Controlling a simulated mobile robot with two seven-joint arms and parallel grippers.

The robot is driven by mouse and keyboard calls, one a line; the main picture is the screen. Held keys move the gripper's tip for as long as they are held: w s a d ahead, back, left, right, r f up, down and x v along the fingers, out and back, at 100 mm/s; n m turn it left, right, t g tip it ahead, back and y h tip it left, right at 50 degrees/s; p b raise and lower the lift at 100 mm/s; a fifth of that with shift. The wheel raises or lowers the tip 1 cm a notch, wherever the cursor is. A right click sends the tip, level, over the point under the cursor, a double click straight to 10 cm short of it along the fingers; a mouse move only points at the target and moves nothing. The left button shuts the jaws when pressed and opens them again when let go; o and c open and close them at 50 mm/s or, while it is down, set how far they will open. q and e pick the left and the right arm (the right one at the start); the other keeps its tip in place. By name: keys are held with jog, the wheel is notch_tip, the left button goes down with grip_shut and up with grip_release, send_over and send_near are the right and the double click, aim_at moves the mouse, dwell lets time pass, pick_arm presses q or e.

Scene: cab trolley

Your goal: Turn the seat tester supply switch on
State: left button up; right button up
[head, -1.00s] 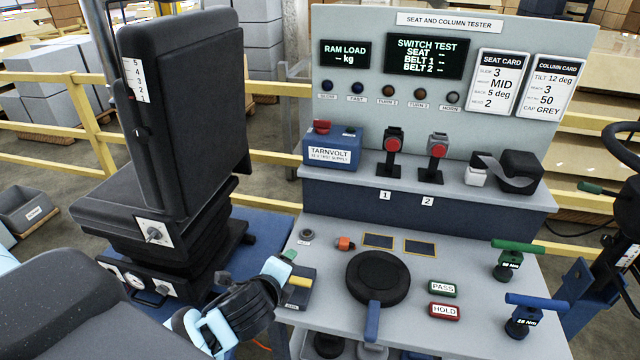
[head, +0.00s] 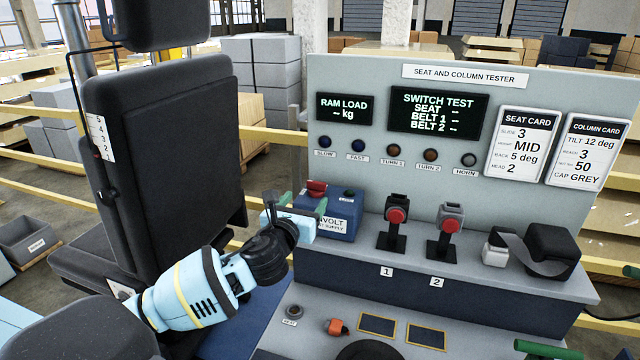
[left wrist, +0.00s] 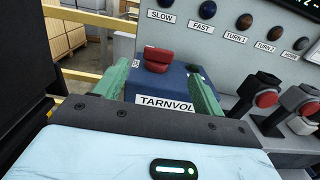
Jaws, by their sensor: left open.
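The seat tester supply is a blue box (head: 342,226) marked TARNVOLT, on the left end of the tester's raised shelf. A red switch knob (head: 317,188) stands on its top left, with a small dark green button (head: 349,191) to the right. My left gripper (head: 304,201) is at the box's left front, its green fingers open. In the left wrist view the red knob (left wrist: 158,61) shows between the open fingers, beyond the gripper body. I cannot tell whether the fingers touch it. The box label is partly hidden by my gripper.
The tester panel (head: 420,82) rises behind the box, its screens lit with dashes. Two red-buttoned buckle stands (head: 396,218) stand right of the box. A black seat (head: 165,140) is close on the left of my arm. The lower bench holds an orange part (head: 337,327).

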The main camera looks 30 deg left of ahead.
aim_at(315, 184)
pick_arm(q)
jog(key=shift+x, duration=3.7)
jog(key=c, duration=1)
